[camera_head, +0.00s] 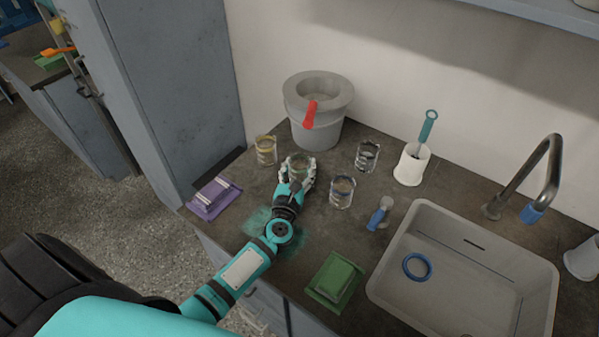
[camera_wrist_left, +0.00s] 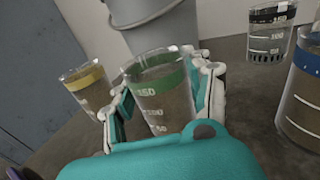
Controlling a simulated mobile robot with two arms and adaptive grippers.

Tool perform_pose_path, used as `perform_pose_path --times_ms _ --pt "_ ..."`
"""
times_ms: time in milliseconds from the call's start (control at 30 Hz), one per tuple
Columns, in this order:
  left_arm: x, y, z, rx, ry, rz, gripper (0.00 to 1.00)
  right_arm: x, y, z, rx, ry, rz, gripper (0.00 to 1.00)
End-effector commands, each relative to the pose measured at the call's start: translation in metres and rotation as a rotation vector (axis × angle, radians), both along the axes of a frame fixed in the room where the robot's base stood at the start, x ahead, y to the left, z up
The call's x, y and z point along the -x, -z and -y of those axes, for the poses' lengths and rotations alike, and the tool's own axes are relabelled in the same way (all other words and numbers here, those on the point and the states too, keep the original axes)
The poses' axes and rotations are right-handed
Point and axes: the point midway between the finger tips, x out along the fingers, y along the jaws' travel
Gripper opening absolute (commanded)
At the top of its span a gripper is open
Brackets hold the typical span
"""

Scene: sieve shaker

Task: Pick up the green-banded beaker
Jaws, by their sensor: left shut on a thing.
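The green-banded beaker (camera_wrist_left: 160,92) is a clear glass with white volume marks and a green band near its rim. In the left wrist view it stands between the two fingers of my left gripper (camera_wrist_left: 163,100), which is shut on it. In the head view the beaker (camera_head: 299,162) is partly hidden by my left gripper (camera_head: 297,176), on the counter in front of the grey bucket. I cannot tell whether it touches the counter. My right gripper is not in view.
A yellow-banded beaker (camera_head: 266,151) stands to the left; blue-banded (camera_head: 342,192) and black-banded (camera_head: 367,156) beakers stand to the right. The grey bucket (camera_head: 316,125) is behind. A purple pack (camera_head: 213,198), green pack (camera_head: 335,281) and sink (camera_head: 460,285) lie around.

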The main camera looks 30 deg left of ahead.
Motion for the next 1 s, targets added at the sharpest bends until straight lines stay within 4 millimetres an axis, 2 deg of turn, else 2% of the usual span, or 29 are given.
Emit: perform_pose_path --times_ms 33,100,433,567,733,800,1000 --pt "0.000 0.000 0.000 0.000 0.000 0.000 0.27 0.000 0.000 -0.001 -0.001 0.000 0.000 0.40" --pt "0.000 0.000 0.000 0.000 0.000 0.000 0.18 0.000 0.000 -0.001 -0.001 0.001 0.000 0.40" --pt "0.000 -0.004 0.000 0.001 -0.001 0.001 0.18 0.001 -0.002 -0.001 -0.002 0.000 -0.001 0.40" --pt "0.000 -0.016 0.001 0.005 -0.001 0.002 0.18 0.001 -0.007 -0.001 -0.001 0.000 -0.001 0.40" --pt "0.000 -0.041 0.001 0.006 -0.002 0.002 0.18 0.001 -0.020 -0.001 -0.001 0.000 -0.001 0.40" --pt "0.013 -0.035 0.005 0.004 0.001 -0.002 0.18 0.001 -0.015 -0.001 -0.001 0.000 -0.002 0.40" --pt "0.059 -0.038 0.021 0.004 -0.001 -0.003 0.18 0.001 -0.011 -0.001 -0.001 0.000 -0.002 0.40"
